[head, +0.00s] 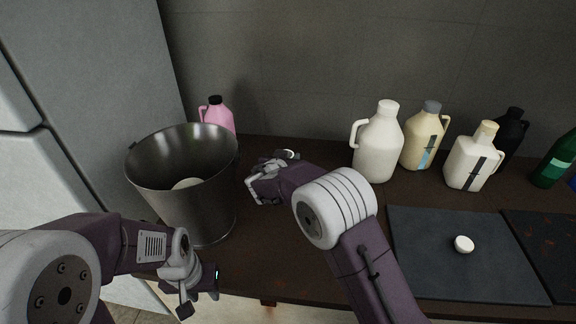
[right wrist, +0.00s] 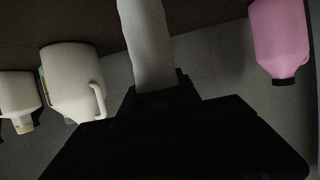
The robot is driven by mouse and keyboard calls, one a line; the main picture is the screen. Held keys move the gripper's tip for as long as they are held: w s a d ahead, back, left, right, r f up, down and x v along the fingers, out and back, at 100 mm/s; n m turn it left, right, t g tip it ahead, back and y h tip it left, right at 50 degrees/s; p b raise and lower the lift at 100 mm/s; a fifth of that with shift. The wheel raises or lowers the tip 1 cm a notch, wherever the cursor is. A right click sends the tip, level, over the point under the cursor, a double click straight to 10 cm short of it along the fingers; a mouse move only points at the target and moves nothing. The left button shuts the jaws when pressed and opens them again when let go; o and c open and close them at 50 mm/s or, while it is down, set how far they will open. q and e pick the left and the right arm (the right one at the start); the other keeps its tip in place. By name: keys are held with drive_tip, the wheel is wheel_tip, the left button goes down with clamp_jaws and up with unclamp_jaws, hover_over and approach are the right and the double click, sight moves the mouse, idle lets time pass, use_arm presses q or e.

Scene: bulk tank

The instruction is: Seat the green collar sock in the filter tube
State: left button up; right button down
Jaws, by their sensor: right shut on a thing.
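My right gripper (head: 266,184) is over the brown counter, just right of the metal bucket. It is shut on a long white cloth-like piece, likely the sock (right wrist: 148,45), which extends from the jaws in the right wrist view. No green collar shows on it; the jaw area is dark. In the head view only a small pale bit shows by the fingers. My left gripper (head: 197,294) is low at the front left, below the bucket; its finger gap is unclear. I cannot make out a filter tube in either view.
The metal bucket (head: 196,215) has a pale round thing (head: 186,184) inside. A pink bottle (head: 217,115) stands behind it. Several jugs, including a white one (head: 377,148), stand at the back right. A dark mat (head: 450,280) holds a small white disc (head: 464,244).

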wheel_tip(320, 180, down, 4)
drive_tip(key=shift+r, duration=0.1)
drive_tip(key=shift+b, duration=0.4)
drive_tip(key=c, duration=0.9)
unclamp_jaws()
drive_tip(key=shift+o, duration=0.2)
